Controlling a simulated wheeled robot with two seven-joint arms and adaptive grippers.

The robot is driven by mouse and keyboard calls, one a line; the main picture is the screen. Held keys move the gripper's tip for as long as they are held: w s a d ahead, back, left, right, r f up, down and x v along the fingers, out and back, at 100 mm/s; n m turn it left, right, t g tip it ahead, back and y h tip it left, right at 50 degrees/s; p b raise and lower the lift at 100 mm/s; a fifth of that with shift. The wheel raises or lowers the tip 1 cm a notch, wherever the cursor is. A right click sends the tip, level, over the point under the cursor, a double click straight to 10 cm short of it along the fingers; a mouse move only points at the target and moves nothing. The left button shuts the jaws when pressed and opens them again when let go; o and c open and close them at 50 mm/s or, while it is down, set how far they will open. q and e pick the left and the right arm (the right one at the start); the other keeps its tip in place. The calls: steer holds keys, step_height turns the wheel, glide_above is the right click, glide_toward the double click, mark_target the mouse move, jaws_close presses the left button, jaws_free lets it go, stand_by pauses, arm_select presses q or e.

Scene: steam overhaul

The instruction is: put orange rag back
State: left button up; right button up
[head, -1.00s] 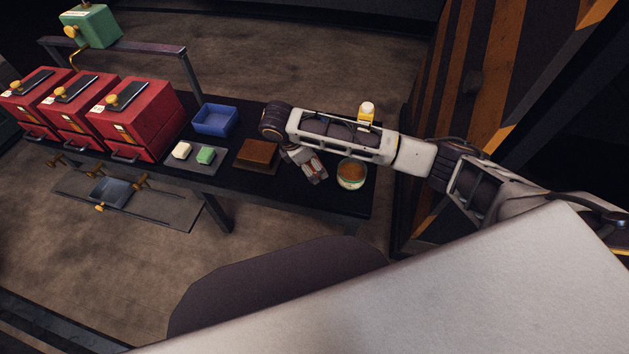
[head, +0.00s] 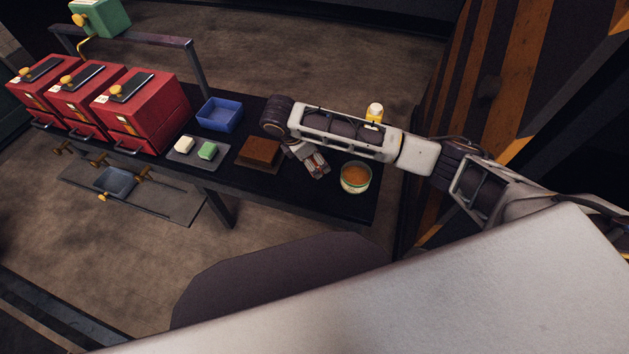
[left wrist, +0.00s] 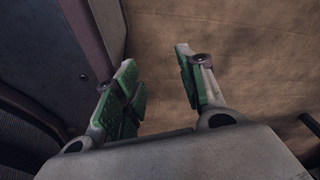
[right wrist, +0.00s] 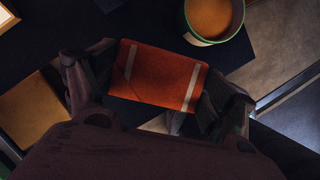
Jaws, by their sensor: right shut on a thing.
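The orange rag (right wrist: 155,75) with pale stripes shows in the right wrist view, spanning the space between my right fingers. My right gripper (head: 318,167) is shut on it, over the black bench between a brown block (head: 259,152) and a round tin (head: 356,178) with orange-brown contents. In the head view the rag is hard to make out at the gripper. My left gripper (left wrist: 160,88) is open and empty above brown floor in the left wrist view; it is not visible in the head view.
The black bench (head: 225,173) also holds a blue bin (head: 219,115), a grey tray (head: 184,158) with a cream and a green block, and red boxes (head: 138,108) at the left. A yellow bottle (head: 374,114) stands behind my right forearm. A striped pillar (head: 490,85) rises at the right.

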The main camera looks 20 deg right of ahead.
glide_above(317, 181)
steer(key=a, duration=0.1)
steer(key=f, duration=0.3)
steer(key=f+b, duration=0.1)
steer(key=f, duration=0.1)
steer(key=shift+s+a+f, duration=0.2)
steer(key=shift+f, duration=1.8)
steer(key=shift+f+b, duration=0.3)
steer(key=shift+f, duration=0.15)
arm_select(q)
steer(key=w, duration=0.1)
steer(key=w+d, duration=0.2)
steer(key=shift+r, duration=0.25)
steer(key=shift+s, duration=0.1)
arm_select(e)
steer(key=shift+f, duration=0.1)
